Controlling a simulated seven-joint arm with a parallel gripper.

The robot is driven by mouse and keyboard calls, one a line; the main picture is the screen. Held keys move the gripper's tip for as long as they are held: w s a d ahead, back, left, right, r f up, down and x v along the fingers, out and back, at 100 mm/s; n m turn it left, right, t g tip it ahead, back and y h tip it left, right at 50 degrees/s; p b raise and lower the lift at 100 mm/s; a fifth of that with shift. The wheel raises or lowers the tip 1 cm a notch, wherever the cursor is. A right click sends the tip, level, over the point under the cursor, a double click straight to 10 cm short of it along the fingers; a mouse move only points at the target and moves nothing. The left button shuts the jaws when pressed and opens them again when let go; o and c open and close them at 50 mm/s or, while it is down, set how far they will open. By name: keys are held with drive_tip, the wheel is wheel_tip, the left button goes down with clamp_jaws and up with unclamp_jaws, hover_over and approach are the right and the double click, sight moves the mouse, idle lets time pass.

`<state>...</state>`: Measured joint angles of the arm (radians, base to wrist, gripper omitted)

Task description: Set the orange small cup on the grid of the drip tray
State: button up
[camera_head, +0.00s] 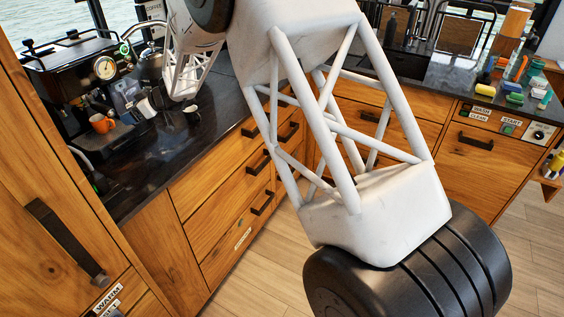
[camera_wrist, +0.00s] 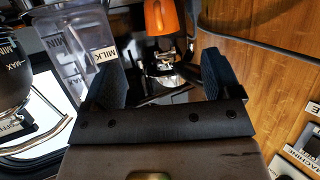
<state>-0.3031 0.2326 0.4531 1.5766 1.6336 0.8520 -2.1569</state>
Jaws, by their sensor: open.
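The orange small cup (camera_head: 102,124) is at the left in the head view, by the front of the coffee machine. It appears to stand on or over the dark drip tray (camera_head: 98,141); the contact is too small to tell. In the wrist view the orange cup (camera_wrist: 160,17) shows at the top edge, partly cut off, beyond the fingertips. My gripper (camera_wrist: 160,72) is open, with its two dark fingers apart and no object held between them.
The coffee machine (camera_head: 85,70) with a round gauge stands on the dark counter. A clear container labelled MILK (camera_wrist: 80,45) is close to my left finger in the wrist view. A small pale cup (camera_head: 191,108) is on the counter. The counter front (camera_head: 150,165) is clear.

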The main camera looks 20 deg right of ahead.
drive_tip(key=s+d+r+m+g+h, duration=0.1)
drive_tip(key=s+d+r+m+h, duration=0.1)
drive_tip(key=s+d+r, duration=0.4)
drive_tip(key=s+d+r+m+h, duration=0.1)
drive_tip(key=s+d+r, duration=0.1)
drive_tip(key=s+d, duration=0.65)
drive_tip(key=s+d+r+m+g+h, duration=0.15)
drive_tip(key=s+d+r, duration=0.3)
drive_tip(key=s, duration=0.55)
drive_tip(key=s+d+f+m+h, duration=0.1)
drive_tip(key=s+d+m+h, duration=0.1)
drive_tip(key=s+d, duration=0.5)
drive_tip(key=s+d+f+m+h, duration=0.1)
drive_tip(key=s+d+m+h, duration=0.2)
drive_tip(key=s+d, duration=0.4)
drive_tip(key=s+d+f+m+h, duration=0.2)
drive_tip(key=s+d+m, duration=0.3)
drive_tip(key=s, duration=1.2)
drive_tip(key=d+t+h, duration=0.1)
drive_tip(key=d, duration=0.2)
drive_tip(key=shift+s, duration=0.2)
drive_tip(key=shift+h, duration=0.25)
drive_tip(key=c, duration=0.8)
